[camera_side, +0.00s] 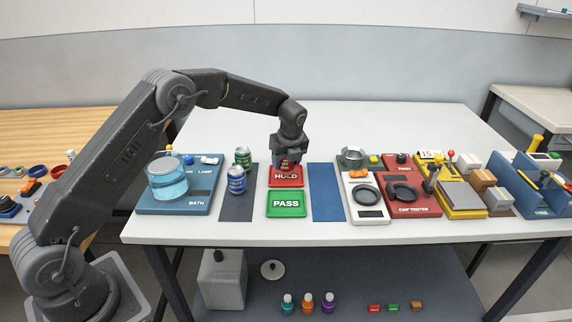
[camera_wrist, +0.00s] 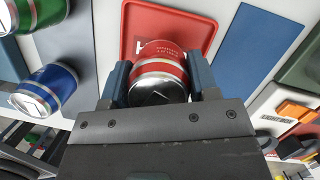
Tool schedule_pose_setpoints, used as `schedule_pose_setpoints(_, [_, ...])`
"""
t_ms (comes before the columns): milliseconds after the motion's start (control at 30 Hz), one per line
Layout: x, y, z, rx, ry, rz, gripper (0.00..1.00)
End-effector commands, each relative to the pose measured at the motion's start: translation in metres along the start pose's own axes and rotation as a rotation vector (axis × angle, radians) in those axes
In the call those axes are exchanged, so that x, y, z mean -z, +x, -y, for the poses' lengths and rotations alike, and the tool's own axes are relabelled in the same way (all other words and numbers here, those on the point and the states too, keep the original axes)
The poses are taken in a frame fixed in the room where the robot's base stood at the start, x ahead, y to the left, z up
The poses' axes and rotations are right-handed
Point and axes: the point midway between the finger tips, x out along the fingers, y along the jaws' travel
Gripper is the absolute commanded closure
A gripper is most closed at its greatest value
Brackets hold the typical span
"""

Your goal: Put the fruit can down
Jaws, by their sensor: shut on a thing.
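My gripper (camera_side: 287,160) is shut on a red can with a silver end, the fruit can (camera_wrist: 160,69). In the wrist view the can sits between the two blue fingers, over the red HOLD tray (camera_wrist: 136,24). In the side view the red HOLD tray (camera_side: 286,179) lies below my gripper, and only a little of the can shows. I cannot tell whether the can touches the tray. The green PASS tray (camera_side: 287,211) is in front of it and looks empty.
A bare blue mat (camera_side: 326,192) lies to the right. The bath unit (camera_side: 180,208) and the cap tester (camera_side: 410,208) stand further out.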

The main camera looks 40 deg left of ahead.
Motion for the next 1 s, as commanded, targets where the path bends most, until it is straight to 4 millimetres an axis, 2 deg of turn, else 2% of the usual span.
schedule_pose_setpoints(100, [0.0036,0.0135,-0.0003,-0.001,0.000,0.000,0.78])
schedule_pose_setpoints(433, [0.0043,0.0162,-0.0002,0.001,-0.001,0.000,0.78])
schedule_pose_setpoints(467, [0.0046,0.0170,-0.0004,0.000,0.000,0.000,0.45])
schedule_pose_setpoints(500, [0.0044,0.0167,-0.0003,0.000,0.000,0.000,0.41])
schedule_pose_setpoints(733, [0.0044,0.0164,-0.0003,0.000,0.000,0.000,0.20])
schedule_pose_setpoints(1000, [0.0036,0.0140,-0.0002,0.001,-0.001,0.000,0.20])
